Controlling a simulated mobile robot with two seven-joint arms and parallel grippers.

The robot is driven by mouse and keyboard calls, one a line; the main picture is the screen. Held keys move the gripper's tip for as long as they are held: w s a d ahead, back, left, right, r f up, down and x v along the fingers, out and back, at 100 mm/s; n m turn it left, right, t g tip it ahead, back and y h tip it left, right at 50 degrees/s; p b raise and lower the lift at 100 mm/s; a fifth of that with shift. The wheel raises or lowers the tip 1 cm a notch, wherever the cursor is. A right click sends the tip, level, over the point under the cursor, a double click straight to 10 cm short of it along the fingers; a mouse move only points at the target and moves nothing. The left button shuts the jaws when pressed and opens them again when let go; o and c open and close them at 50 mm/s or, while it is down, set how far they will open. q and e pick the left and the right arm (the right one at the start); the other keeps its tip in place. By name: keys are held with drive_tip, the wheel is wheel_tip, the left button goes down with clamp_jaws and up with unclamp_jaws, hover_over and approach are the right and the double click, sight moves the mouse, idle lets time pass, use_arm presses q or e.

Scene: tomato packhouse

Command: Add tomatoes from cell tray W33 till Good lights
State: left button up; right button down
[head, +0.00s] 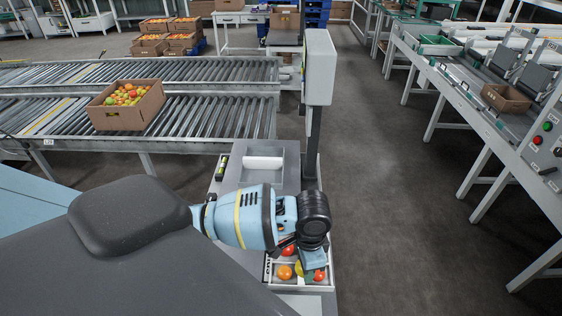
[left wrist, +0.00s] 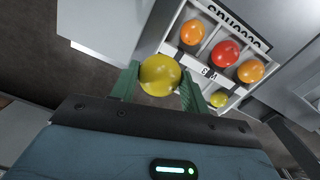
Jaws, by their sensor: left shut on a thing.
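My left gripper (left wrist: 160,85) has its green fingers on either side of a yellow tomato (left wrist: 160,74) and is shut on it. The tomato hangs beside the white cell tray (left wrist: 203,56), which holds orange, red and yellow tomatoes in separate cells. The tray's label is not clearly readable. In the head view, the left gripper (head: 304,268) is low over the tray (head: 290,288), and my arm hides part of it. An orange tomato (head: 285,272) and a red tomato (head: 288,250) show there. No Good lights can be made out. My right gripper is not in view.
A grey post with a box-shaped head (head: 320,66) stands behind the arm, near a shallow grey tray (head: 264,163). A cardboard carton of tomatoes (head: 118,116) sits on the roller conveyor (head: 200,116) at left. A long bench (head: 470,95) runs along the right; the floor between is clear.

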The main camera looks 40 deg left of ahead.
use_arm(q)
drive_tip(key=s+n, duration=0.2)
drive_tip(key=s+r+n, duration=0.1)
drive_tip(key=n, duration=0.2)
drive_tip(key=s+n, duration=0.2)
drive_tip(key=shift+s+r+n, duration=0.3)
drive_tip(key=shift+s+r, duration=0.05)
drive_tip(key=shift+r, duration=0.05)
drive_tip(key=shift+s, duration=0.15)
